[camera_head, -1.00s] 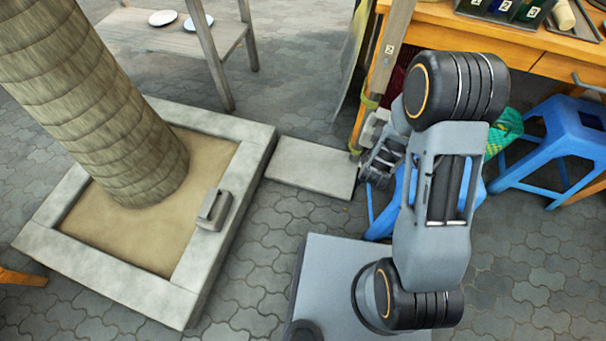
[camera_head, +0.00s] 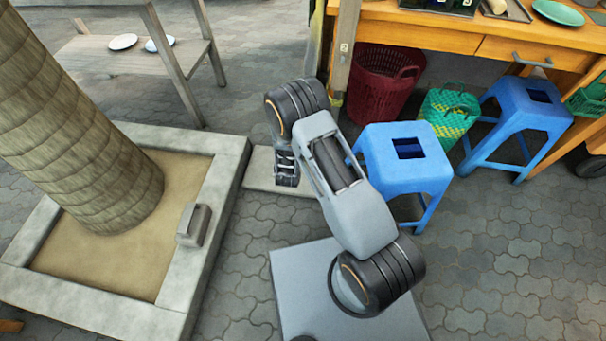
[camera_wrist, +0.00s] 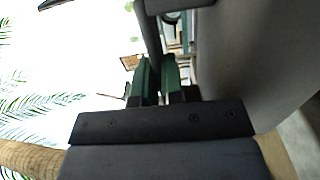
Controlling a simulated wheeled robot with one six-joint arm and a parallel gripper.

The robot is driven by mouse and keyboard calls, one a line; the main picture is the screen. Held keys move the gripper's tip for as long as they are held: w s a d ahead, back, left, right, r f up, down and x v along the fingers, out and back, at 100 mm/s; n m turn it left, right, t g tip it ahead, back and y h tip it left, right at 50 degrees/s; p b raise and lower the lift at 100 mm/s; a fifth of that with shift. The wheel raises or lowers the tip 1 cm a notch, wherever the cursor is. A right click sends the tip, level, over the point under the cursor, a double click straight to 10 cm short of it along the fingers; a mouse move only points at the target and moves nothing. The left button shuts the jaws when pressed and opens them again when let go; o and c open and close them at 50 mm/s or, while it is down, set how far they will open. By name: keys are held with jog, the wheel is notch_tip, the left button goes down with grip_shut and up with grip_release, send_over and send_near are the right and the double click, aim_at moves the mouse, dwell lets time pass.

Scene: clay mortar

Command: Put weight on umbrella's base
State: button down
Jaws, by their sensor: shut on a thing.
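A flat pale slab (camera_head: 262,170), which looks like the umbrella's base, lies on the paving beside the planter, partly hidden by my arm. A pole (camera_head: 345,45) rises behind its right end; I cannot tell whether they join. A grey block-shaped weight (camera_head: 193,225) rests on the planter's right rim. My gripper (camera_wrist: 158,78) shows green fingers in the wrist view, close together at a dark grey bar (camera_wrist: 151,28). A large grey mass fills that view's right side. It seems to be another weight held by its handle. In the head view, my arm hides the fingers and the held thing.
The planter (camera_head: 232,148) with a thick trunk stands at the left. A blue stool (camera_head: 400,172) stands close right of my arm, with another (camera_head: 528,108) beyond. A red basket (camera_head: 378,85) and green basket (camera_head: 450,112) sit under the wooden table (camera_head: 440,33). Paving at the lower right is clear.

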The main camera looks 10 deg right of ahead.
jog(key=shift+h, duration=0.4)
jog(key=a+f, duration=0.1)
jog(key=f, duration=0.2)
jog(key=a+f, duration=0.1)
jog(key=f, duration=0.2)
jog(key=w+a+f, duration=0.1)
jog(key=f, duration=0.3)
jog(key=shift+a+f+b, duration=0.1)
jog(key=shift+a+b, duration=0.2)
jog(key=shift+b, duration=0.05)
notch_tip(320, 180, down, 8)
jog(key=s+a+r+m, duration=0.1)
jog(key=a, duration=0.1)
jog(key=w+d+f+b, duration=0.8)
jog(key=d+f, duration=0.1)
jog(key=f, duration=0.1)
jog(key=shift+w+d+f+h, duration=0.25)
jog(key=shift+w+f+h, duration=0.1)
jog(key=shift+f+h, duration=0.05)
jog(key=f+b, duration=0.1)
jog(key=f, duration=0.1)
jog(key=f+b, duration=0.1)
jog(key=f, duration=0.1)
jog(key=shift+w+d+b, duration=0.3)
